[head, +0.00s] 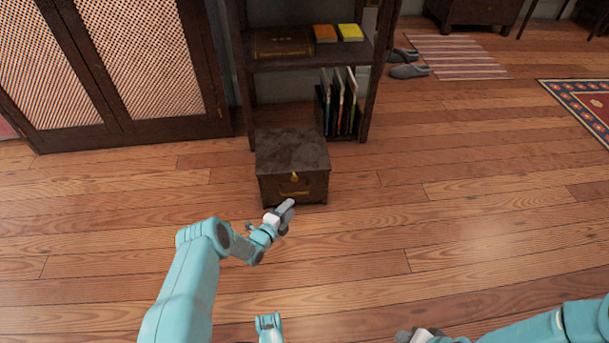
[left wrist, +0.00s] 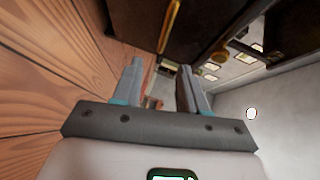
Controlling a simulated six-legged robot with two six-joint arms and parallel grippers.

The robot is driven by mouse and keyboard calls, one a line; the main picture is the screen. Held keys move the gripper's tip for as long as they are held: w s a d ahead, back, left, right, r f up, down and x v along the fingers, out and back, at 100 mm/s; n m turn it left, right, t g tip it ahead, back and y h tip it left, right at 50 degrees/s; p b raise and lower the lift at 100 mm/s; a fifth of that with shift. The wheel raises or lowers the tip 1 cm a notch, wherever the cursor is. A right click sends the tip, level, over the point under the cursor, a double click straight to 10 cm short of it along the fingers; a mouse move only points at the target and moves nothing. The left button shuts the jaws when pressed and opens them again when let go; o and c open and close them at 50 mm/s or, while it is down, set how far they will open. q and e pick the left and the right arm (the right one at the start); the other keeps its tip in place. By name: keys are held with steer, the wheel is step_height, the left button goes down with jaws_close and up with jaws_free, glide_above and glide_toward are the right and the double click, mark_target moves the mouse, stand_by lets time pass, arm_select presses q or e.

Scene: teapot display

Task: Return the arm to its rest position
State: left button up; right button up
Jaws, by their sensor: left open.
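My left arm (head: 190,285) reaches forward from the bottom left of the head view. Its gripper (head: 283,213) is just in front of a dark box (head: 292,150) with a gold handle, low over the floor. In the left wrist view the two fingers of this gripper (left wrist: 158,82) stand apart with nothing held between them. The dark front of the box (left wrist: 205,25) and its gold handle (left wrist: 169,25) show beyond the fingers. My right gripper (head: 418,335) shows only in part at the bottom edge of the head view, and its fingers cannot be made out.
A dark shelf (head: 305,62) behind the box holds a brown chest (head: 283,43), an orange and a yellow item, and several upright books (head: 338,102). A cabinet with lattice doors (head: 140,60) stands at left. Grey slippers (head: 408,71) lie by a striped mat (head: 455,58). Wooden floor (head: 480,220) is clear at right.

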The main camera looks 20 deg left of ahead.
steer(key=shift+r, duration=0.1)
